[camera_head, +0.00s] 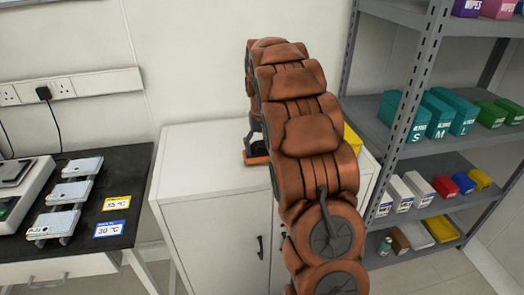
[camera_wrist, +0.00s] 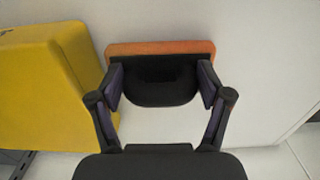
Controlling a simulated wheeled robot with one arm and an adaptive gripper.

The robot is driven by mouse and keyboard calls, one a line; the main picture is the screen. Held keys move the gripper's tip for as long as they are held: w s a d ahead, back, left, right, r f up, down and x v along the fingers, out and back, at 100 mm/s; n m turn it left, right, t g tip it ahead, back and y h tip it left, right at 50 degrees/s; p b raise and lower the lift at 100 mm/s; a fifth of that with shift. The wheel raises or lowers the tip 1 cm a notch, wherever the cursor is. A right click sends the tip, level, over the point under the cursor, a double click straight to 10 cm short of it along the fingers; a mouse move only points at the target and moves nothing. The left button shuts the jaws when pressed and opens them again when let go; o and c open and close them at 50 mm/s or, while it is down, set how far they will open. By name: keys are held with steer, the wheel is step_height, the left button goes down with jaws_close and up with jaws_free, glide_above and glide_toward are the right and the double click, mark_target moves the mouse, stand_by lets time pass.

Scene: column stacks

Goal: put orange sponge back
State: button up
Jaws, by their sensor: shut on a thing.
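An orange sponge (camera_wrist: 160,47) shows at the far end of my gripper (camera_wrist: 161,80) in the wrist view. The gripper's two fingers are closed in on it from either side, with a dark shape between them. In the head view the orange sponge (camera_head: 257,160) is at the tip of my gripper (camera_head: 256,146), low over or on the white cabinet's top. I cannot tell whether it touches the surface. My arm hides part of the cabinet top.
A yellow box (camera_wrist: 40,90) stands close on the left in the wrist view; its edge (camera_head: 352,141) shows behind my arm in the head view. The white cabinet (camera_head: 200,180) has clear top to the left. A grey shelf rack (camera_head: 400,125) with several boxes stands right; a black bench (camera_head: 125,180) left.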

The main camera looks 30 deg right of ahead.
mark_target(262, 142)
steer(key=shift+f, duration=0.85)
steer(key=shift+f, duration=0.1)
steer(key=o, duration=1.2)
steer(key=shift+c, duration=0.2)
step_height(262, 142, up, 12)
steer(key=shift+r+b, duration=0.1)
steer(key=shift+b, duration=0.55)
